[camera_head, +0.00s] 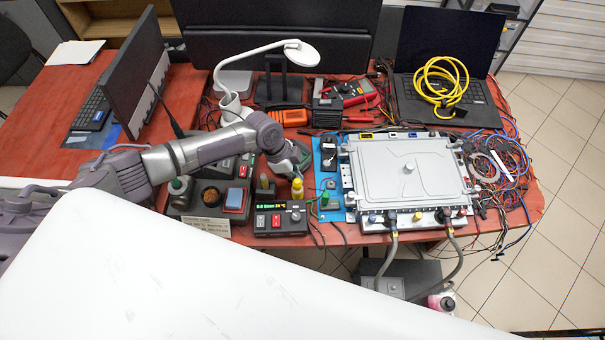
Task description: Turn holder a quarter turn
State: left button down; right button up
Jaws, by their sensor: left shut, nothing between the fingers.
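I cannot tell for sure which thing is the holder. A dark stand (207,187) with a round brown pad and a blue block (235,200) sits left of centre on the red table. Small yellow-topped pieces (297,188) stand just right of it, behind a black control box (283,219) with a green display. My left gripper (304,166) reaches in from the left above this area, near the left edge of the blue mat (324,203). It is shut and empty. Its arm hides part of the stand. My right gripper is out of view.
A large grey metal unit (408,180) with hoses (392,250) at its front stands to the right. Loose wires (505,165) crowd the right side. A white surface covers the lower left.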

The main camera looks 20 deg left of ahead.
pick_arm(q)
jog(key=shift+s+a, duration=0.3)
jog(key=shift+a, duration=0.4)
jog(key=shift+s+a, duration=0.25)
jog(key=shift+a, duration=0.55)
jog(key=shift+r, duration=0.1)
